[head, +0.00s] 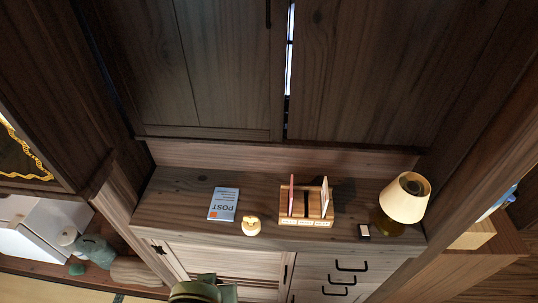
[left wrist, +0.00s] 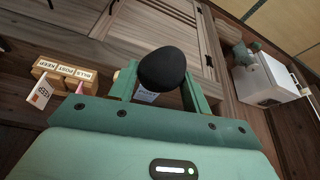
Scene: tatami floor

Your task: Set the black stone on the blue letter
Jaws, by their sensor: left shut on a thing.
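The blue letter (head: 223,204), marked POST with an orange patch, lies flat on the left part of the cabinet top in the head view. The black stone (left wrist: 162,66) is dark, smooth and rounded, and shows in the left wrist view. My left gripper (left wrist: 161,88) is shut on it, with a green finger on either side. A pale bluish patch just below the stone, probably the letter (left wrist: 147,96), is mostly hidden by it. In the head view, green parts of my left arm show at the bottom edge; the stone cannot be made out there. My right gripper is in neither view.
A small round cream object (head: 251,226) stands just right of the letter. Further right are a wooden letter rack (head: 306,221) with upright letters, a small dark-faced block (head: 364,231) and a lamp (head: 405,198). Tall panels (head: 220,70) rise behind the cabinet top.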

